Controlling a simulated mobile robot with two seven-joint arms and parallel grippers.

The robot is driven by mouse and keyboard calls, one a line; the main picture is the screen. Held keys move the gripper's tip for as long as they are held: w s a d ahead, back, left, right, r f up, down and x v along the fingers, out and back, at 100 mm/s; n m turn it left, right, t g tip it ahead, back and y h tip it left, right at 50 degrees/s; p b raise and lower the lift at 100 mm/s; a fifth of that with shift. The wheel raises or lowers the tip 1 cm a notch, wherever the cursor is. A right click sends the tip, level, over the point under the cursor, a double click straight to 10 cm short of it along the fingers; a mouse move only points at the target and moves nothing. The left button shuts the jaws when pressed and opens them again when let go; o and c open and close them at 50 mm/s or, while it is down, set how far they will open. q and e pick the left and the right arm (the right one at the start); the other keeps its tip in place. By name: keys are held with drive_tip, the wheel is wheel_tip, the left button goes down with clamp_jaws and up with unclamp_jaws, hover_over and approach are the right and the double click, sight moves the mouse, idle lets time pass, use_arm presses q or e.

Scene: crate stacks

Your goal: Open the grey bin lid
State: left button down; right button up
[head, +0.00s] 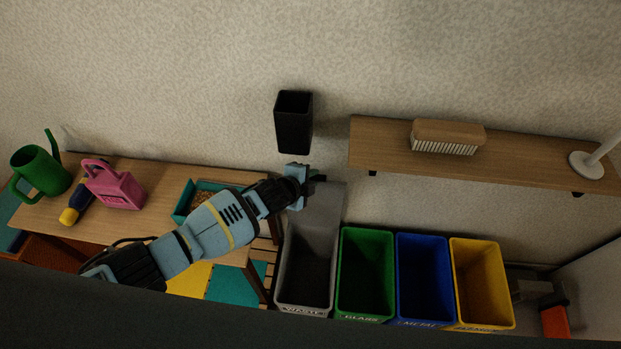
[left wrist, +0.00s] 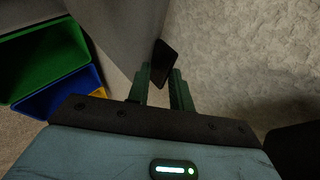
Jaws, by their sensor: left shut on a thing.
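The grey bin (head: 279,277) stands at the left end of a row of bins, and I can see down into its dark inside. Its grey lid (head: 326,205) is swung up at the back of the bin, near the wall. My left gripper (head: 314,181) is at the lid's upper edge, shut on the lid's dark handle. In the left wrist view the black handle (left wrist: 163,60) sits between the fingers of the gripper (left wrist: 162,82), beside the grey lid panel (left wrist: 118,28). My right gripper is in neither view.
Green (head: 367,232), blue (head: 424,239) and yellow (head: 475,243) open bins stand right of the grey one. A wooden shelf (head: 530,167) with a brush (head: 447,132) hangs above them. A black holder (head: 294,128) is on the wall. A bench (head: 125,222) with a watering can (head: 42,170) is left.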

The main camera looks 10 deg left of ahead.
use_arm(q)
drive_tip(key=shift+a, duration=0.1)
drive_tip(key=c, duration=1.6)
unclamp_jaws()
drive_tip(key=shift+o, duration=0.2)
